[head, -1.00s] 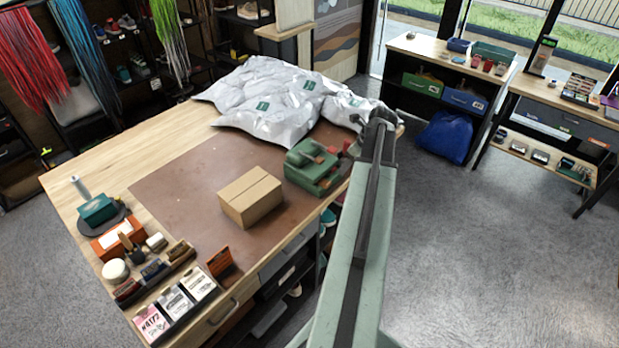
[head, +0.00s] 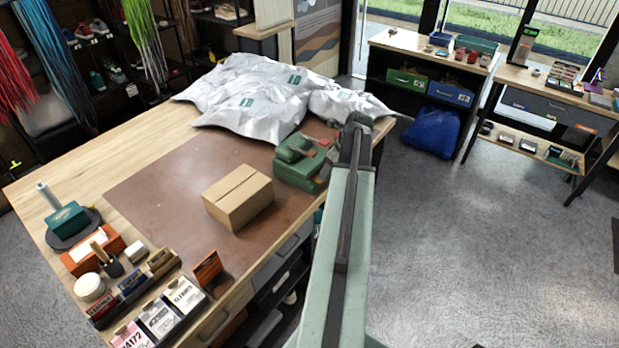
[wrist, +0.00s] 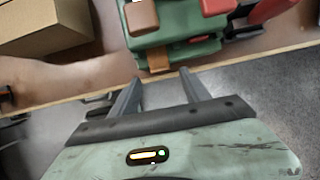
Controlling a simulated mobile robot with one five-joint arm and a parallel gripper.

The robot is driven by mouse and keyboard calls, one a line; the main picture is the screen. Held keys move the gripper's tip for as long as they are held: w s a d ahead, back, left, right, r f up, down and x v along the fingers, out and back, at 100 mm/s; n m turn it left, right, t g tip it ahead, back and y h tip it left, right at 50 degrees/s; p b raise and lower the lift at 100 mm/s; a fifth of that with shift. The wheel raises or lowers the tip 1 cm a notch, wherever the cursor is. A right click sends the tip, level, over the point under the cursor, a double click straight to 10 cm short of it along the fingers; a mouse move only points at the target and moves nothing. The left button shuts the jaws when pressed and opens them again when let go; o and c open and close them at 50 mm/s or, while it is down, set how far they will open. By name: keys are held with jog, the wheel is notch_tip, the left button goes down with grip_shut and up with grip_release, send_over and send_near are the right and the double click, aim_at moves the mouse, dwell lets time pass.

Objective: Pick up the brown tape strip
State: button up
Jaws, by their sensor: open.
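The brown tape strip (wrist: 158,61) shows in the wrist view as a short orange-brown tab at the near edge of the green tape dispenser (wrist: 180,28). In the head view the dispenser (head: 293,166) sits at the right edge of the workbench; I cannot make out the strip there. My gripper (wrist: 160,80) is open and empty in the wrist view. Its two fingers point toward the dispenser, with the strip ahead of and between them, apart from both in the picture. In the head view my arm reaches up beside the dispenser, and the fingers cannot be made out.
A cardboard box (head: 238,198) stands on the brown mat (head: 165,180), left of the dispenser. Silver mailer bags (head: 250,95) lie behind it. Brushes and cleaner packs (head: 160,315) line the bench's near left. Open floor (head: 460,230) lies to the right.

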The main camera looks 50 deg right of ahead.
jog(key=b+x, duration=0.4)
jog(key=x, duration=0.1)
jog(key=shift+s+f, duration=0.15)
jog(key=shift+r, duration=0.2)
grip_shut()
jog(key=shift+r, duration=0.1)
jog(key=shift+r+p, duration=0.25)
jog(key=shift+p, duration=0.1)
jog(key=s, duration=1.8)
jog(key=shift+a, duration=0.2)
